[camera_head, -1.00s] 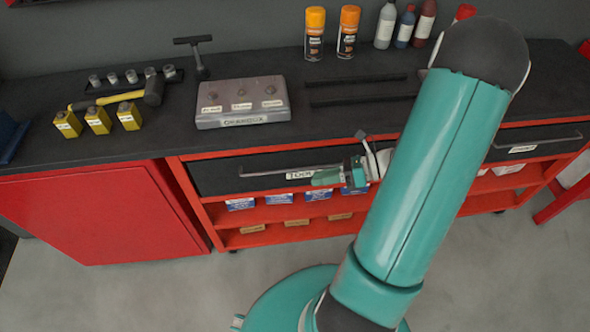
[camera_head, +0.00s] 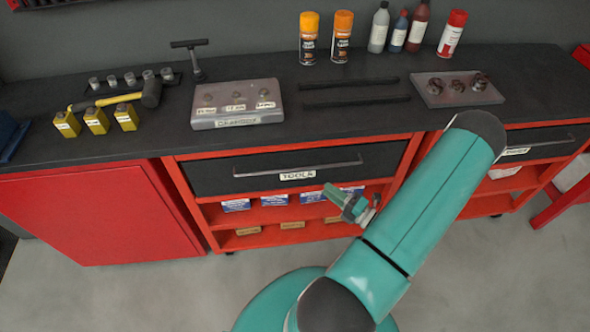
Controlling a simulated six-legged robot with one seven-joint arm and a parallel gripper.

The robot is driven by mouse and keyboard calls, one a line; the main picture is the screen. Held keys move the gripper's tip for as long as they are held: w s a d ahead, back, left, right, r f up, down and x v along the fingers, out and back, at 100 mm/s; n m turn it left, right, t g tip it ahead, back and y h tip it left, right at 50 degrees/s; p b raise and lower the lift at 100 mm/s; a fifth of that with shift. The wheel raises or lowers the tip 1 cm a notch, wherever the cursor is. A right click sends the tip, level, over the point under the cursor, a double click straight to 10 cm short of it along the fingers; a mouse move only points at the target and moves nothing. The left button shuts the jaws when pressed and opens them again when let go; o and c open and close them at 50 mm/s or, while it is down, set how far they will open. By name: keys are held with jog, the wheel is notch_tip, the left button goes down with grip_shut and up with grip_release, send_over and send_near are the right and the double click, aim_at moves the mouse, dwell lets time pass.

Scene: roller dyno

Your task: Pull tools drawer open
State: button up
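The tools drawer (camera_head: 222,179) is a black front in the red workbench, with a long metal handle and a "TOOLS" label. It looks closed, its front about flush with the bench frame. My gripper (camera_head: 330,192) is below and in front of the right part of the handle, apart from it in the picture. Its green fingers point up and to the left. They are small in view, and I cannot tell whether they are open or shut. Nothing shows held in them. The whole handle (camera_head: 297,170) is visible.
A second black drawer (camera_head: 550,142) is at the right. Blue and brown boxes stand on the open shelf (camera_head: 267,214) under the tools drawer. A red cabinet (camera_head: 95,215) is at the left. The bench top (camera_head: 400,120) carries spray cans, bottles and a hammer. Grey floor in front is clear.

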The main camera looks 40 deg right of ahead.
aim_at(299, 169)
jog(key=x, duration=1.2)
jog(key=shift+w+r, duration=0.1)
jog(key=shift+w, duration=0.25)
grip_shut()
